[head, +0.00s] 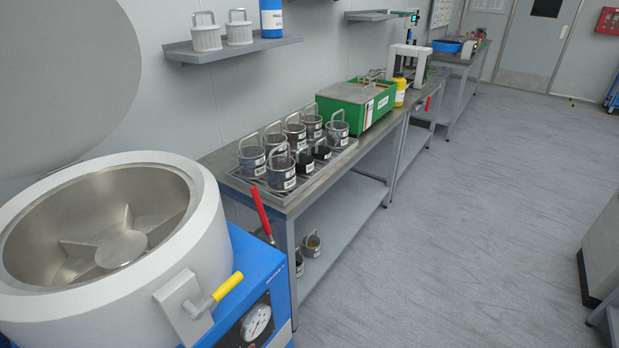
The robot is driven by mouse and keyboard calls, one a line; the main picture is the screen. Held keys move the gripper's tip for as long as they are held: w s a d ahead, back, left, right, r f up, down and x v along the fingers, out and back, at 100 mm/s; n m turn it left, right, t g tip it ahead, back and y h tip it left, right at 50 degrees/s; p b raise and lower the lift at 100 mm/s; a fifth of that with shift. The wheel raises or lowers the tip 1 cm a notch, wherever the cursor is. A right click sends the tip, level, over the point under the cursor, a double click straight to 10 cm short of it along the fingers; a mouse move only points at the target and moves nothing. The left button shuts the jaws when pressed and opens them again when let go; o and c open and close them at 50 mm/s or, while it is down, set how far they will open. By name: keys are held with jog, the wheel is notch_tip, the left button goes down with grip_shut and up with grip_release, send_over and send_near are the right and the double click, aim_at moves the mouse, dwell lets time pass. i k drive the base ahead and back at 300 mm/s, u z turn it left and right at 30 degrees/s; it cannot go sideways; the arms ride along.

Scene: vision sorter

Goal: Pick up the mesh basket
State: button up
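Several grey metal cylindrical baskets with upright loop handles and white labels stand together on a slatted rack (273,193) on the steel bench; one basket (281,171) is at the front edge and another (251,159) at the left. Some hold dark contents. Two pale, ribbed baskets with handles stand on the wall shelf, a left one (206,37) and a right one (239,32). A small basket (313,246) sits on the lower shelf, with another partly hidden by the bench leg. I cannot tell which of these is the task's mesh basket. My gripper is not in view.
A large round steel vessel (196,205) with a raised lid fills the left, on a blue base (262,285). Red and yellow handles stick out. A green box (357,107) and yellow bottle (400,92) are further along the bench.

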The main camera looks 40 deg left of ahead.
aim_at(281, 177)
jog(key=i, duration=3.9)
jog(key=z, duration=5.9)
